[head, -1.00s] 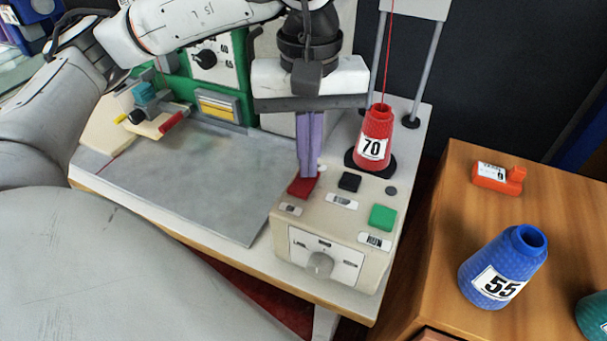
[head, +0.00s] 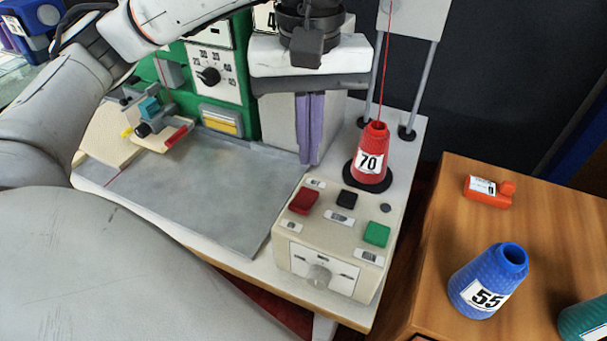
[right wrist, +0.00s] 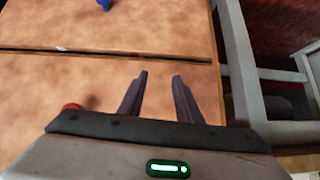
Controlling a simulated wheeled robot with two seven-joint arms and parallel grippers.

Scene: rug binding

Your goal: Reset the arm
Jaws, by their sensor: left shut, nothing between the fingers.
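My left gripper (head: 309,160) shows in the head view with its two purple fingers pressed together, pointing down. It is shut and empty, raised above and behind the beige control box (head: 295,258). The fingers are apart from the red button. My right gripper (right wrist: 160,78) shows in the right wrist view, its two dark fingers spread apart with nothing between them, over a brown wooden surface (right wrist: 110,75).
On the wooden cabinet (head: 440,260) are a blue cone marked 55 (head: 489,282), an orange item (head: 488,191) and a teal cone (head: 584,321). The grey plate (head: 215,190) is bare.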

